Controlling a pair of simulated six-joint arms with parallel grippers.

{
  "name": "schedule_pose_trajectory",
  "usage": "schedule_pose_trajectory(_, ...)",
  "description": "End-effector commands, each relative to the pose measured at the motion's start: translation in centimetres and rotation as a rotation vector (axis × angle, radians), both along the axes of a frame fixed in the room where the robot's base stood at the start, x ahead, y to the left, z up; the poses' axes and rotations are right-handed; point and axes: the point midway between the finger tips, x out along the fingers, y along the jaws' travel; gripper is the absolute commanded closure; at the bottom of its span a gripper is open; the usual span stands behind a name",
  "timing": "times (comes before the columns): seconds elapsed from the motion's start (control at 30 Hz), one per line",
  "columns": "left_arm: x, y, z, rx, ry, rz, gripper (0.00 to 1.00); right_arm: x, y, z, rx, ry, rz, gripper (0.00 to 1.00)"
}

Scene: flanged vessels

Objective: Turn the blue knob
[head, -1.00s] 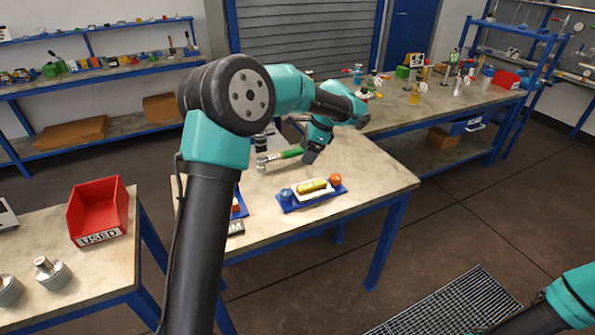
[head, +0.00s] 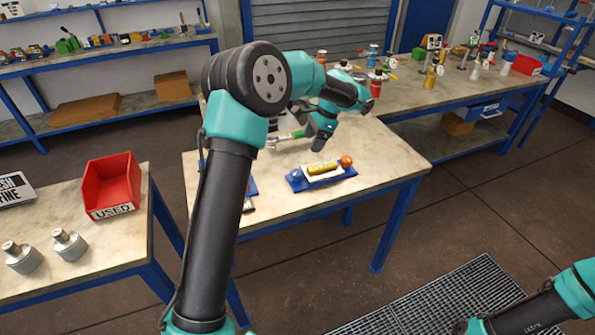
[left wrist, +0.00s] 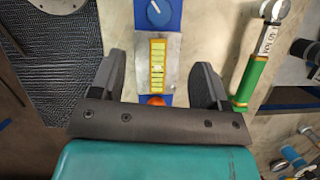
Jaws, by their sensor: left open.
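The blue knob (head: 296,175) sits at the left end of a blue-and-white block (head: 294,186) on the middle table. In the left wrist view the knob (left wrist: 158,12) shows at the top edge as a blue disc with a white line. A yellow vial (left wrist: 157,66) lies in the middle of the block, with an orange knob (left wrist: 155,100) at the other end. My left gripper (head: 318,146) hangs behind the block. In the wrist view its open, empty fingers (left wrist: 160,78) appear either side of the vial, apart from the blue knob. My right gripper is not in view.
A green-handled wrench (left wrist: 250,80) lies close beside the block. A red bin (head: 111,185) and two metal weights (head: 68,245) stand on the left table. A back table (head: 415,105) holds several fittings. The middle table's right part is bare.

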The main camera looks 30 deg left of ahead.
Motion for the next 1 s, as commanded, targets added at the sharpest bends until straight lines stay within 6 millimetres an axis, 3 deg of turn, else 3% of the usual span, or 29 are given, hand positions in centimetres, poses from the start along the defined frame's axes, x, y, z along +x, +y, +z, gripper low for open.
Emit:
schedule_pose_trajectory(0.6,-2.9,2.9,-9.8,-0.001,0.004,0.000,0.31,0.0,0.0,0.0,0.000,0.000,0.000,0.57)
schedule_pose_trajectory(0.8,-3.5,3.5,-11.8,-0.001,0.001,0.001,0.31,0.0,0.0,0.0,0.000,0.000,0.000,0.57)
schedule_pose_trajectory(1.0,-3.6,3.6,-12.3,-0.001,0.001,-0.001,0.31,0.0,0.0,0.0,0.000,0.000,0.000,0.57)
